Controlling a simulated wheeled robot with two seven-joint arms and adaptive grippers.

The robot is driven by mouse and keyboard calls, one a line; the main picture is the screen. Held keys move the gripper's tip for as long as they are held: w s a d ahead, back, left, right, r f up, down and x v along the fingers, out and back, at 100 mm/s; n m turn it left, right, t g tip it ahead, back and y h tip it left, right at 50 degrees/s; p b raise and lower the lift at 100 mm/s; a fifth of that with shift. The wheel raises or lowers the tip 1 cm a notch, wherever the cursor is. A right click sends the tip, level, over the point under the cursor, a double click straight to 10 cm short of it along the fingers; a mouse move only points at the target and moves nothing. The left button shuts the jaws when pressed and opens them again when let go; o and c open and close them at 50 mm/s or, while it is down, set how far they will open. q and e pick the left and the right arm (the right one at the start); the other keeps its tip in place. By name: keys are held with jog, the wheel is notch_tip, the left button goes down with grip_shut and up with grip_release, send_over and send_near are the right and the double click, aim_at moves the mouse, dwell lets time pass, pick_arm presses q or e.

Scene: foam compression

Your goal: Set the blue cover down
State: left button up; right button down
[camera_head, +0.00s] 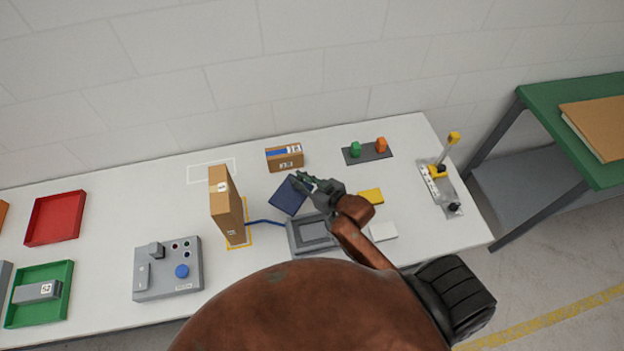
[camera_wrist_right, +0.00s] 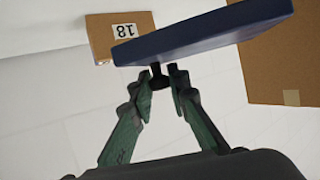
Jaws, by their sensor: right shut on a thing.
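The blue cover (camera_head: 287,197) is a flat dark blue square plate. It shows in the head view just left of my right gripper (camera_head: 308,184), above the middle of the white table. In the right wrist view, my right gripper (camera_wrist_right: 160,80) is shut on a small black knob on the face of the blue cover (camera_wrist_right: 205,32). The head view does not clearly show how high the cover is. The grey device (camera_head: 313,236) with a recessed top lies just below the cover in the picture, partly behind my arm. My left gripper is not in view.
A tall cardboard box (camera_head: 226,206) stands left of the cover, and a small box (camera_head: 285,158) behind it. A blue cable (camera_head: 265,222) runs from the grey device. A yellow block (camera_head: 370,196), a white block (camera_head: 383,231) and a grey control box (camera_head: 168,268) also sit on the table (camera_head: 120,215).

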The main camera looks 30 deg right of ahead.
jog(key=w+d+f, duration=0.1)
jog(key=d+f, duration=0.1)
jog(key=w+d+f, duration=0.2)
jog(key=d+f, duration=0.1)
jog(key=w+d+f, duration=0.2)
jog(key=d, duration=0.1)
jog(key=shift+f+b, duration=0.3)
jog(key=shift+f, duration=0.05)
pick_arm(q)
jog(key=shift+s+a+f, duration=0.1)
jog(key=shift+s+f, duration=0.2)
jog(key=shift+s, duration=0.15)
pick_arm(e)
jog(key=shift+d+f, duration=0.2)
jog(key=shift+f, duration=1.5)
jog(key=c, duration=1.8)
grip_release()
jog(key=shift+f, duration=0.1)
jog(key=shift+c, duration=0.2)
jog(key=v, duration=1.2)
jog(key=shift+a, duration=0.1)
